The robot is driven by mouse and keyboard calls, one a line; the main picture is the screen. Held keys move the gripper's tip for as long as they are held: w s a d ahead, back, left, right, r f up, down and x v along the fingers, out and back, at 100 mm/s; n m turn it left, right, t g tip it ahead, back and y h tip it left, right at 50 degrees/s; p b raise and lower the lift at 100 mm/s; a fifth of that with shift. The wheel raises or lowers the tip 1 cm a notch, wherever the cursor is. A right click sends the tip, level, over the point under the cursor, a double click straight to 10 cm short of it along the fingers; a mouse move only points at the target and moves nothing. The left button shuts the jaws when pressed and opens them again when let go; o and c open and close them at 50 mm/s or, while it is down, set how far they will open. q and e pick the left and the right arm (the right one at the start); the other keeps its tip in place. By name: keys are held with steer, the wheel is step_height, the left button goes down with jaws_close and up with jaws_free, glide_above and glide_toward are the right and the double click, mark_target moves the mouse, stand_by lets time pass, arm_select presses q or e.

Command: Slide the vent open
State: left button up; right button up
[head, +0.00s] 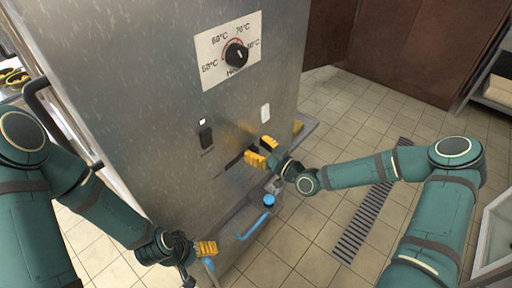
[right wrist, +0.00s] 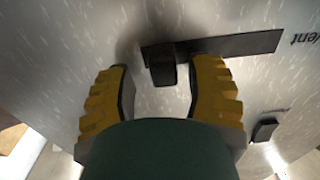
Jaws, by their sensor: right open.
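The vent is a dark horizontal slot (right wrist: 245,45) in the steel cabinet front, with the word "Vent" printed beside it in the right wrist view. Its black slider knob (right wrist: 163,70) sits near the slot's left end in that view. My right gripper (right wrist: 164,68) is open, its yellow fingers either side of the knob with gaps showing; I cannot tell how deep the knob sits between them. In the head view the right gripper (head: 262,152) is at the cabinet front and hides part of the slot (head: 234,160). My left gripper (head: 206,249) is low at the left; its opening is unclear.
The cabinet (head: 130,90) carries a temperature dial (head: 237,54), a black switch (head: 206,137) and a white switch (head: 265,114). A blue handle (head: 252,227) and a blue cap (head: 268,200) sit low in front. Tiled floor with a drain grate (head: 370,215) lies open at right.

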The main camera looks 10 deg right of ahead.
steer(key=v, duration=1.1)
steer(key=shift+s+d, duration=0.25)
steer(key=shift+d, duration=0.05)
